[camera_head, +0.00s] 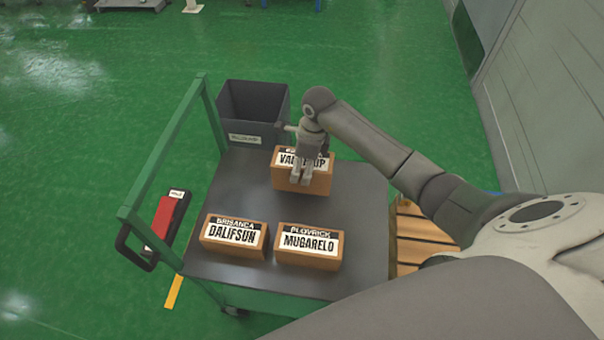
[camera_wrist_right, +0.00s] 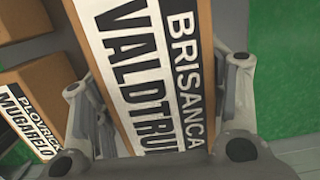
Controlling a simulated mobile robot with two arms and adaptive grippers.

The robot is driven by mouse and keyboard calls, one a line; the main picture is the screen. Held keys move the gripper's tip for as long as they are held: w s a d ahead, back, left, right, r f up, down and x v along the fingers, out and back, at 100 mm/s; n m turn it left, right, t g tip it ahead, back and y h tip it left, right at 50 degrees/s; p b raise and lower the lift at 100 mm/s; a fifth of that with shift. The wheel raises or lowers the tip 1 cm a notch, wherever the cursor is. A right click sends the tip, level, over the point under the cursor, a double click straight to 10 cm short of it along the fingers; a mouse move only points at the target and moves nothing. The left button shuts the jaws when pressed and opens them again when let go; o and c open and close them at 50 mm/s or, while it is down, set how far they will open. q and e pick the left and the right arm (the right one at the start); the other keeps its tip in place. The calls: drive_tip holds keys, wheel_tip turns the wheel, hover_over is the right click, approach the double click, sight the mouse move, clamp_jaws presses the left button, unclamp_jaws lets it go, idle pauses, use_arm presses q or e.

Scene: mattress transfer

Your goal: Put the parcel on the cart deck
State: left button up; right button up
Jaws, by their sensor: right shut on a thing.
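The parcel (camera_head: 318,184) is a brown box with a black and white label reading BRISANCA VALDTRUP; its label shows large in the right wrist view (camera_wrist_right: 152,70). My right gripper (camera_head: 302,176) is shut on it, with one finger on each side. The parcel is over the far part of the dark cart deck (camera_head: 225,180). I cannot tell whether it touches the deck. The gripper hides part of its label in the head view. My left gripper is not in view.
Parcels labelled BRISANCA DALIFSUN (camera_head: 234,236) and PLOVRICK MUGARELO (camera_head: 309,246) sit on the near deck. A grey open bin (camera_head: 252,104) stands at the far end. The cart's green handle frame (camera_head: 160,150) rises on the left. A wooden slatted thing (camera_head: 420,240) is at right.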

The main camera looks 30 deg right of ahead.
drive_tip(key=shift+w+f+b, duration=0.3)
drive_tip(key=shift+f+b, duration=0.1)
drive_tip(key=shift+f, duration=0.1)
wheel_tip(320, 180, down, 3)
drive_tip(key=shift+r+b, duration=0.1)
drive_tip(key=shift+b, duration=0.9)
drive_tip(key=shift+r, duration=0.1)
drive_tip(key=o, duration=1.4)
drive_tip(key=shift+f, duration=0.2)
